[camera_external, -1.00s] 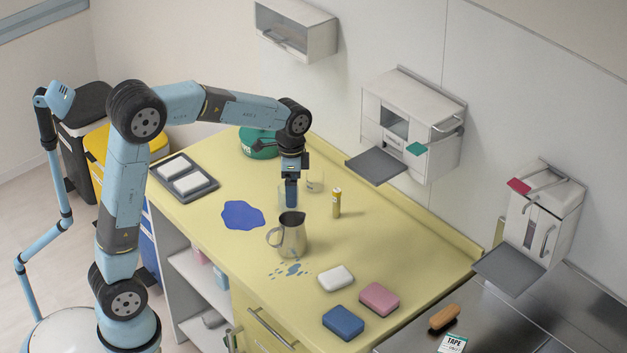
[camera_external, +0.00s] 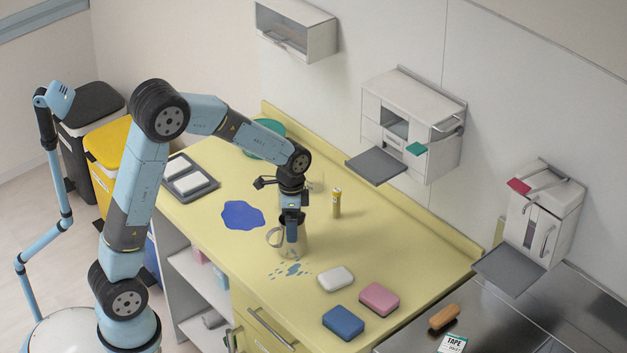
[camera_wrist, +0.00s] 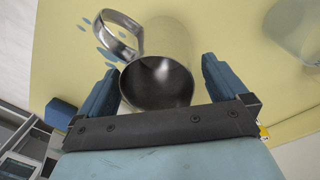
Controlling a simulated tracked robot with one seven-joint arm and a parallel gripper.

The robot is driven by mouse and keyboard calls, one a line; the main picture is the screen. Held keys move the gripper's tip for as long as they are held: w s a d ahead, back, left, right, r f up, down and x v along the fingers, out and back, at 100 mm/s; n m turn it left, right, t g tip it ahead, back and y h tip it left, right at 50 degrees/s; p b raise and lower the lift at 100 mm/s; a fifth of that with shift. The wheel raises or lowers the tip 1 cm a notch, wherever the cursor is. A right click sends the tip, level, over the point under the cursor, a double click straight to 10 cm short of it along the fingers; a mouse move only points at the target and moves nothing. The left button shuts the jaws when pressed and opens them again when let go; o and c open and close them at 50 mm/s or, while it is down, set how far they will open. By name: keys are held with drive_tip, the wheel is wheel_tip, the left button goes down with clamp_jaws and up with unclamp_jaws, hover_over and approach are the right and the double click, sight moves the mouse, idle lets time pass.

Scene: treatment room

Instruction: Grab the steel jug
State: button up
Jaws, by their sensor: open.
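The steel jug (camera_external: 303,244) stands upright on the yellow worktop, its handle on the left in the outside view. In the wrist view the jug (camera_wrist: 160,84) shows its open mouth between the two blue fingers, with the handle (camera_wrist: 118,34) at upper left. My gripper (camera_external: 292,236) is over the jug and hides part of it. In the wrist view my gripper (camera_wrist: 160,80) is open, with one finger on each side of the jug's rim. A gap shows on each side, wider on the right.
A yellow bottle (camera_external: 337,202) and a clear cup (camera_external: 316,181) stand behind the jug. A blue patch (camera_external: 243,215) and blue spots (camera_external: 291,269) lie on the worktop (camera_external: 400,240). White (camera_external: 336,278), pink (camera_external: 379,299) and blue (camera_external: 343,322) blocks lie at front right.

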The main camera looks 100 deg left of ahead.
drive_tip(key=shift+f, duration=0.2)
drive_tip(key=shift+c, duration=0.5)
drive_tip(key=c, duration=1.5)
drive_tip(key=shift+r, duration=0.2)
drive_tip(key=shift+c, duration=0.2)
drive_tip(key=s+d+r, duration=0.6)
drive_tip(key=s+r, duration=0.6)
drive_tip(key=shift+d+r, duration=0.3)
drive_tip(key=shift+d, duration=0.05)
